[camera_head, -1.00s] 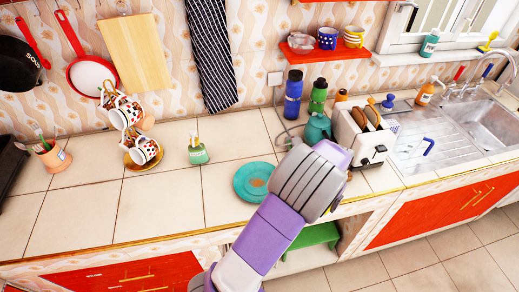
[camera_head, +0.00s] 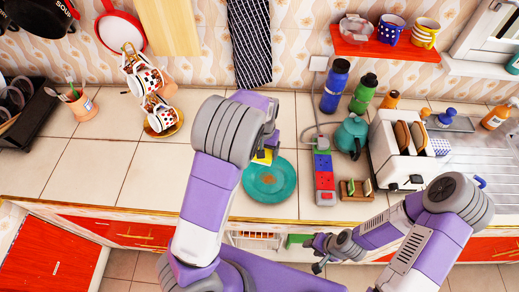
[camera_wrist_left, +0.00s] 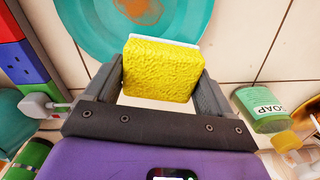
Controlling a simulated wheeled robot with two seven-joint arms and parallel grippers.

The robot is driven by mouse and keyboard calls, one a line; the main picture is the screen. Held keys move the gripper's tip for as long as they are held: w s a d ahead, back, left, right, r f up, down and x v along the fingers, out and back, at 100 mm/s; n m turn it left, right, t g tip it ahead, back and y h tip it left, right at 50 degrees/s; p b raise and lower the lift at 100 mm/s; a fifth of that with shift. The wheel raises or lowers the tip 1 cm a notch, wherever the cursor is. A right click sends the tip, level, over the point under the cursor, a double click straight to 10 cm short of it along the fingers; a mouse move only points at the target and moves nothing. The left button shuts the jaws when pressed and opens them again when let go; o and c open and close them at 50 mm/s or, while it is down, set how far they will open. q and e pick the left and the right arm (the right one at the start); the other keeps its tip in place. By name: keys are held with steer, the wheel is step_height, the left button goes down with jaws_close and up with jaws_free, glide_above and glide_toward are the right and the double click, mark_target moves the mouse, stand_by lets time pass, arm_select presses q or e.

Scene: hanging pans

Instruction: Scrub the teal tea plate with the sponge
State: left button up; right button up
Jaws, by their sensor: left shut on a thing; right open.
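The teal tea plate (camera_head: 285,190) lies on the tiled counter with a brown stain near its middle. It also shows in the left wrist view (camera_wrist_left: 185,30). My left gripper (camera_head: 264,150) is shut on the yellow sponge (camera_wrist_left: 160,72), gripping it by two opposite sides. In the head view the sponge (camera_head: 262,157) appears at the plate's far left rim, partly hidden by my left arm. I cannot tell whether it touches the plate. My right gripper (camera_head: 318,252) is open and empty, low in front of the counter edge.
A power strip (camera_head: 323,172) lies just right of the plate, with a teal teapot (camera_head: 351,135) and a white toaster (camera_head: 398,150) beyond. A soap bottle (camera_wrist_left: 265,108) stands close by the sponge.

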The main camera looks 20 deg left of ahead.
arm_select(q)
steer(key=s+d+r+n+p, duration=0.2)
steer(key=s+d+r+p, duration=0.2)
steer(key=p, duration=0.2)
arm_select(e)
step_height(320, 180, up, 8)
arm_select(q)
steer(key=b, duration=0.5)
glide_above(269, 178)
steer(key=shift+n, duration=0.3)
steer(key=shift+f, duration=3.3)
arm_select(e)
steer(key=shift+s+f, duration=0.15)
steer(key=shift+f, duration=2.4)
arm_select(q)
steer(key=shift+f+b, duration=0.7)
steer(key=shift+f, duration=0.6)
arm_select(e)
steer(key=shift+f, duration=1)
